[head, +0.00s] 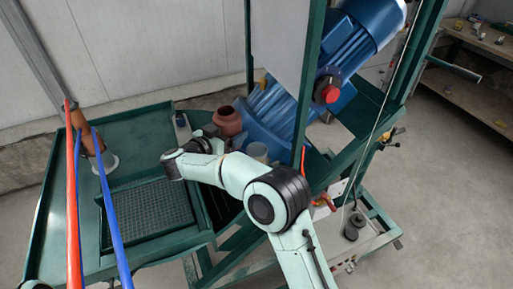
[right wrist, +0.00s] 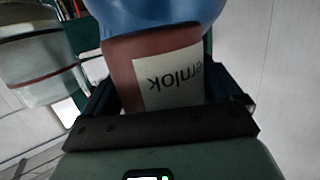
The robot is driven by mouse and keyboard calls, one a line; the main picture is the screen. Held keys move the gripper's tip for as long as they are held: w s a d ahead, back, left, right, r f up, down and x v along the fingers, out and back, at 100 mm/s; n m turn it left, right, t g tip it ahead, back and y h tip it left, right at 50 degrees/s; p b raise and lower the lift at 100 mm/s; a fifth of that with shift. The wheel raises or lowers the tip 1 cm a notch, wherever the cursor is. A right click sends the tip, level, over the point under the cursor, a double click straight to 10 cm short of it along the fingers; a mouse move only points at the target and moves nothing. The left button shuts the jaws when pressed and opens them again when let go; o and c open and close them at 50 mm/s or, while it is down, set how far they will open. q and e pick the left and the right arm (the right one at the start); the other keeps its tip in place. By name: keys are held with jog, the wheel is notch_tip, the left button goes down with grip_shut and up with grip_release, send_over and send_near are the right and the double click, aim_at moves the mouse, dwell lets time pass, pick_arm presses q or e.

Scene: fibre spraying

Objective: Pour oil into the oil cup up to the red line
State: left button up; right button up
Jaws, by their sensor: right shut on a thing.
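A reddish-brown jug (head: 228,122) with an open mouth stands about upright beside the blue machine in the head view. My right gripper (head: 213,133) is at its side, partly hidden by my own wrist. In the right wrist view my right gripper (right wrist: 168,92) is shut around the jug (right wrist: 125,68), whose white label faces the camera upside down. My left gripper is out of view.
The blue motor (head: 352,42) and green frame post (head: 312,75) rise close behind and right of the cup. A green tray table (head: 130,125) with a dark grate (head: 150,210) lies left. Red (head: 72,200) and blue (head: 110,210) bars cross its left side.

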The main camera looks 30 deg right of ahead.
jog(key=shift+f, duration=0.55)
jog(key=shift+w+f, duration=0.3)
jog(key=shift+f, duration=0.05)
jog(key=shift+s, duration=0.15)
